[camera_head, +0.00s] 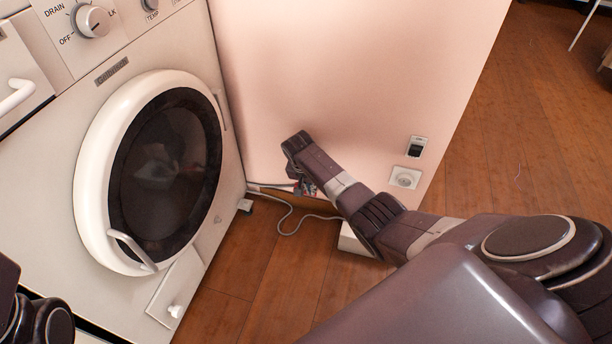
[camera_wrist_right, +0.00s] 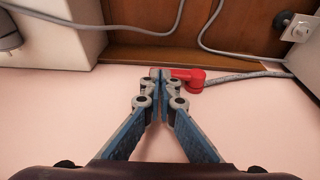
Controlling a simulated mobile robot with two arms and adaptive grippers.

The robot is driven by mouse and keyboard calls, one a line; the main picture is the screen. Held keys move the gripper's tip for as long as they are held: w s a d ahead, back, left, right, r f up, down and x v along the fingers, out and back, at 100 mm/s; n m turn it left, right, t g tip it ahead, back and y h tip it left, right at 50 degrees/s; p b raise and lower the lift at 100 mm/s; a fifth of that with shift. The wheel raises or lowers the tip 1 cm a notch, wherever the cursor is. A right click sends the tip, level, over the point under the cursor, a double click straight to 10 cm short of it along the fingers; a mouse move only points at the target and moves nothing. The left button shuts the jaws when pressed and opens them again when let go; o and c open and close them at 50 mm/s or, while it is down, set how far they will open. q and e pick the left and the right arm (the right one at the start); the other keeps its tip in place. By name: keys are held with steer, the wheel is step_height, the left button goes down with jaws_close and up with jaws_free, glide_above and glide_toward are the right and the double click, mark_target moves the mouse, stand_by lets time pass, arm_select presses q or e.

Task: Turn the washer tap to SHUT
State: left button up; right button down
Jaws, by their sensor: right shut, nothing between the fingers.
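The washer tap shows in the right wrist view as a red lever (camera_wrist_right: 192,78) with a grey hose running from it to the right, low against the pink wall. My right gripper (camera_wrist_right: 160,74) is shut and empty, its fingertips right beside the red lever's left end; I cannot tell whether they touch. In the head view my right gripper (camera_head: 306,188) is low by the pink wall, right of the washer (camera_head: 55,160), and my own arm hides most of the tap there. Of my left arm only a dark part shows at the lower left; its gripper is out of view.
The pink wall (camera_head: 330,70) carries a switch (camera_head: 417,146) and a socket (camera_head: 405,178). A grey cable (camera_head: 285,222) lies on the wooden floor (camera_head: 250,290) between washer and wall. The washer's round door (camera_head: 92,180) is closed. Open floor lies to the right.

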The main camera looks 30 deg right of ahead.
steer(key=v, duration=1.1)
steer(key=shift+w, duration=0.2)
steer(key=shift+a+r, duration=0.1)
